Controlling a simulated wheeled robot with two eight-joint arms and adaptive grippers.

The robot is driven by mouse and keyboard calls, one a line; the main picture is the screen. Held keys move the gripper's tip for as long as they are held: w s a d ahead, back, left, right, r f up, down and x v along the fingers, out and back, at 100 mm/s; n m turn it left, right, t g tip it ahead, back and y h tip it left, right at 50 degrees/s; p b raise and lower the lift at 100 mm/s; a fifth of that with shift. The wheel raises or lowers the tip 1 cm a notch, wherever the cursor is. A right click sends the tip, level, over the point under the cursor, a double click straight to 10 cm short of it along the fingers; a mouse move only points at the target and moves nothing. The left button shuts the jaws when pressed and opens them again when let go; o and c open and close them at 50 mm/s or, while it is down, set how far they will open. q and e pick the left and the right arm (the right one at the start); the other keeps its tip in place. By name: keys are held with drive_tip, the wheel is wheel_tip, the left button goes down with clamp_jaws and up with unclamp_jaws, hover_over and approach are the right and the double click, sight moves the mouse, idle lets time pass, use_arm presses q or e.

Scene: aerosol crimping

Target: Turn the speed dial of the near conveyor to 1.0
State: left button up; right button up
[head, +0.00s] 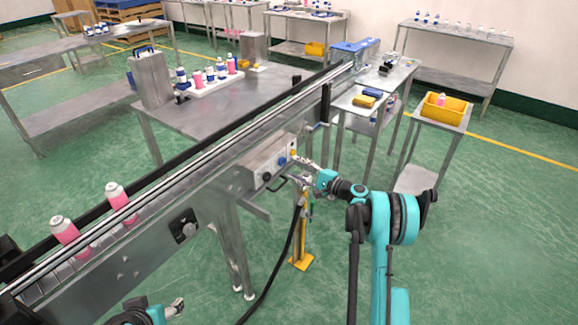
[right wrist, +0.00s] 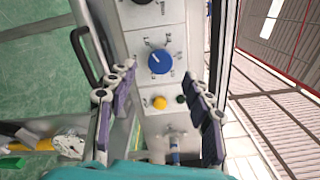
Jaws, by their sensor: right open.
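The near conveyor (head: 180,187) runs diagonally from lower left to upper right, with a grey control box (head: 262,166) on its side. A blue dial (right wrist: 160,61) with printed marks around it sits on the box's face; it also shows in the head view (head: 282,161). Its light pointer line aims to the upper left; the printed figures are too small to read. My right gripper (right wrist: 158,78) is open, its fingers either side of the dial's lower area; I cannot tell whether they touch it. My left gripper (head: 177,306) is partly visible at the bottom edge.
A yellow button (right wrist: 160,102) and a dark button (right wrist: 181,99) sit below the blue dial, and a black knob (head: 266,176) beside it. A black handle (right wrist: 90,55) sticks out near the box. Pink bottles (head: 117,196) stand on the belt.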

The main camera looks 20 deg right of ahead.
drive_tip(key=v, duration=0.7)
drive_tip(key=shift+s+d, duration=0.15)
drive_tip(key=shift+s, duration=0.15)
drive_tip(key=s+a+r+n+g+h, duration=0.4)
drive_tip(key=s+a+r+n+g, duration=0.4)
drive_tip(key=s+a, duration=0.6)
drive_tip(key=s+f+n+t+h, duration=0.1)
drive_tip(key=s+n+h, duration=0.5)
drive_tip(key=s, duration=1.7)
drive_tip(key=shift+s+f+n+h, duration=0.15)
drive_tip(key=shift+s+n+h, duration=0.15)
drive_tip(key=shift+h, duration=0.2)
